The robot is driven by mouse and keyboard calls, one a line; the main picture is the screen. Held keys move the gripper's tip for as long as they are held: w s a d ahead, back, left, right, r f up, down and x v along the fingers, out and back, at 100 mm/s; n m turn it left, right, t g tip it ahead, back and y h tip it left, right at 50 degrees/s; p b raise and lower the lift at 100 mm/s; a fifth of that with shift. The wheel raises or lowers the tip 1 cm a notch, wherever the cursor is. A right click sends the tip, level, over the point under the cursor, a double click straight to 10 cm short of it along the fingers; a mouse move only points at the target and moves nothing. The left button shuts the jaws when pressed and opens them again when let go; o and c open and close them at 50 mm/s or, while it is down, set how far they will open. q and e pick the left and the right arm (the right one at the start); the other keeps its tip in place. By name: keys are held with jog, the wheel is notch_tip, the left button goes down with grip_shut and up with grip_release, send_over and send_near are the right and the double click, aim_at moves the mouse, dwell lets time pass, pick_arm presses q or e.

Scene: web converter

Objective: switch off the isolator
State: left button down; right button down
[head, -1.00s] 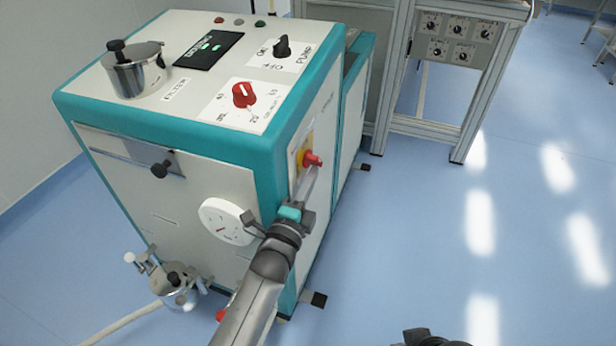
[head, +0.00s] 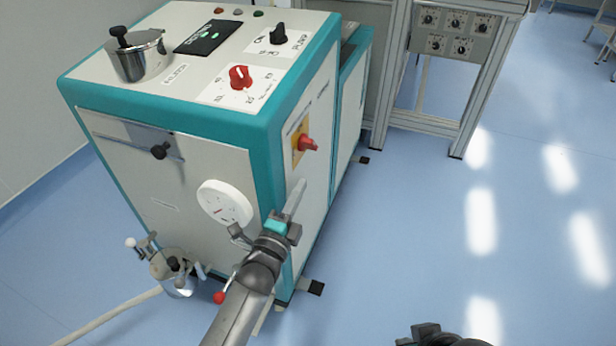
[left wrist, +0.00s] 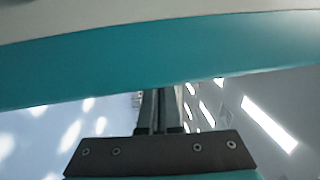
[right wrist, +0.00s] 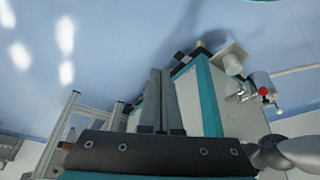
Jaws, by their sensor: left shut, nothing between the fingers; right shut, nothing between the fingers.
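The isolator is a red rotary knob (head: 308,143) on a yellow plate (head: 297,149), on the right side panel of the white and teal machine (head: 160,190). Its exact turn position is hard to read. My left gripper (head: 297,188) is shut and empty, below and nearer than the knob and apart from it. Its closed fingers (left wrist: 158,108) also show in the left wrist view, by a teal edge of the machine; the isolator is not visible there. My right gripper (head: 428,335) is at the bottom edge of the head view; its closed, empty fingers (right wrist: 160,100) show in the right wrist view.
The machine top carries a red selector (head: 239,77), a black pump knob (head: 279,35) and a steel pot (head: 137,55). A white dial (head: 224,203) and a steel vessel (head: 176,272) are at its front. A metal frame (head: 440,110) stands behind. Floor to the right is clear.

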pick_arm(q)
jog(key=s+a+f, duration=0.2)
jog(key=s+f, duration=0.3)
jog(key=shift+s+a, duration=0.15)
jog(key=shift+s, duration=0.1)
jog(key=shift+r, duration=0.15)
